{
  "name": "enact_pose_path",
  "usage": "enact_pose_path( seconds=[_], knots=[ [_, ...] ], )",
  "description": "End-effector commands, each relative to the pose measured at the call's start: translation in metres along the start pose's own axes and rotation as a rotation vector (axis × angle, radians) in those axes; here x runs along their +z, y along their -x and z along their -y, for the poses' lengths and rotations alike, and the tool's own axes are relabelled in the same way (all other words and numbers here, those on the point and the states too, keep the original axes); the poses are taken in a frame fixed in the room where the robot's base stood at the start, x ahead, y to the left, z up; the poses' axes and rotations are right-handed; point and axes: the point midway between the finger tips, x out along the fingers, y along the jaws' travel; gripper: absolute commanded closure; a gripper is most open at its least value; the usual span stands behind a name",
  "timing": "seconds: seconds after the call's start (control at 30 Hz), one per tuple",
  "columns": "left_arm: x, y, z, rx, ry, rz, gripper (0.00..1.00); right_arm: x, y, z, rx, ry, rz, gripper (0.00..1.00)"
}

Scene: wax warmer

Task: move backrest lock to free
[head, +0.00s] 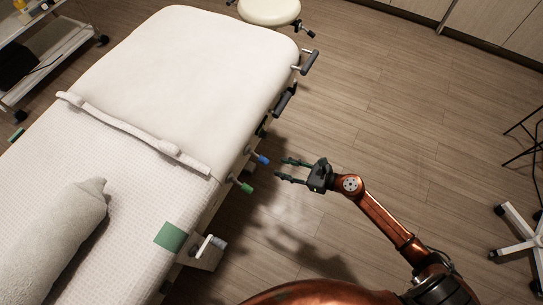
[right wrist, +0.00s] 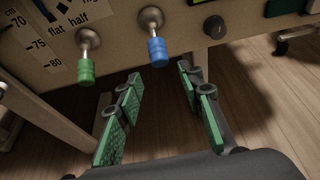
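On the side of the treatment bed are two levers with round metal bases. One has a blue grip (head: 262,159) and the other a green grip (head: 245,187). In the right wrist view, the blue grip (right wrist: 157,52) hangs down from its base, and the green grip (right wrist: 86,70) hangs to its left below the words "flat half". I cannot tell which one is the backrest lock. My right gripper (head: 282,171) is open and empty, a little to the right of the levers. In the wrist view its green-padded fingers (right wrist: 158,76) stand apart below the blue grip, not touching it. My left gripper is out of view.
The bed (head: 200,60) fills the left, with a rolled towel (head: 75,220) on it. A dark knob (right wrist: 214,27) sits right of the blue lever. Dark handles (head: 284,99) stick out farther along the bed's edge. A stool (head: 268,10) stands beyond.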

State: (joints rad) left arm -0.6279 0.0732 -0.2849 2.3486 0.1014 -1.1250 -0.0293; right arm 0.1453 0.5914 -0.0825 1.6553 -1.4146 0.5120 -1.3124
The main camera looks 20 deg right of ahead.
Motion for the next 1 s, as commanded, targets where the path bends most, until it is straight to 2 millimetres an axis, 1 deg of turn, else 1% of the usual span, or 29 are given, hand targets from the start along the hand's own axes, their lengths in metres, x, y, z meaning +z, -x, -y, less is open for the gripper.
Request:
enact_pose_path(
  seconds=[0.53,0.77,0.83,1.0],
  knots=[
    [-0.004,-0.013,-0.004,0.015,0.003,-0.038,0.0,0.0,-0.043,0.0,0.0,-0.003,0.002,0.65],
    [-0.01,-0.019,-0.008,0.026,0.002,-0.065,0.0,0.0,-0.06,0.0,0.0,-0.003,0.001,0.65],
    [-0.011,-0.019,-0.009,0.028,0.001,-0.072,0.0,0.0,-0.058,0.0,-0.001,-0.002,0.0,0.65],
    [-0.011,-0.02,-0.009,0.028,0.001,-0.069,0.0,0.001,-0.062,0.0,0.0,-0.002,0.001,0.65]
  ],
)
